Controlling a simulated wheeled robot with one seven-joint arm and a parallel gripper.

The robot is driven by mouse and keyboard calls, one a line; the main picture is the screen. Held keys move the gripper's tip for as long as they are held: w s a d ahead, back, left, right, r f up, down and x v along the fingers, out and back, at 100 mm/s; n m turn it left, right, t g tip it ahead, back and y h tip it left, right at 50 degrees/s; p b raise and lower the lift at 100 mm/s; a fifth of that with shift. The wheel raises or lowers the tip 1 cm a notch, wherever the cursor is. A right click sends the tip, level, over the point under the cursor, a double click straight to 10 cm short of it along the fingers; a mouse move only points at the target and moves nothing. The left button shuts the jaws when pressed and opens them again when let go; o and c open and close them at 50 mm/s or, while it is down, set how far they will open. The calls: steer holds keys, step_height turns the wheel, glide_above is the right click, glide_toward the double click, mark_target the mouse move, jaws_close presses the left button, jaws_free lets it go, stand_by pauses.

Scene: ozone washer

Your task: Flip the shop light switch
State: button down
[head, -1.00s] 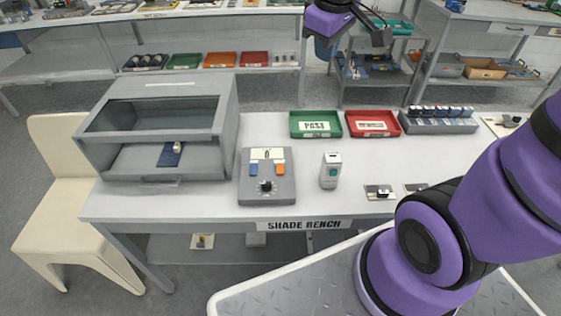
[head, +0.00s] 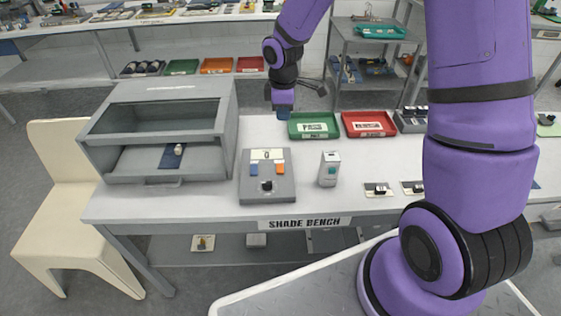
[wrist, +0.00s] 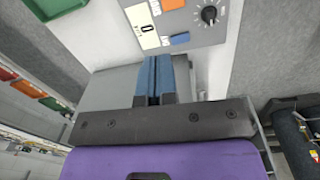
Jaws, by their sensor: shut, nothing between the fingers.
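Two small plates with dark switch-like parts, a left one (head: 377,190) and a right one (head: 412,187), lie at the front right of the shade bench (head: 210,205). No label is readable, so I cannot tell whether either is the shop light switch. My gripper (head: 283,114) points down over the back of the bench, just left of the green PASS tray. Its blue fingers (wrist: 153,66) are shut together with nothing between them. It is behind the grey control box (head: 267,191), well away from the two plates. My arm covers part of the bench's right side.
The control box has a blue button, an orange button and a dark knob (wrist: 209,14). A small grey-white device (head: 329,170) stands beside it. The green tray (head: 314,135) and red tray (head: 369,134) are behind. A grey cabinet (head: 160,88) fills the bench's left.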

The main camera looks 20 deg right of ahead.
steer(key=n, duration=0.1)
glide_above(279, 165)
step_height(279, 165, down, 4)
steer(key=shift+d+f, duration=0.1)
steer(key=shift+f, duration=0.1)
step_height(279, 165, down, 14)
stand_by(0.7)
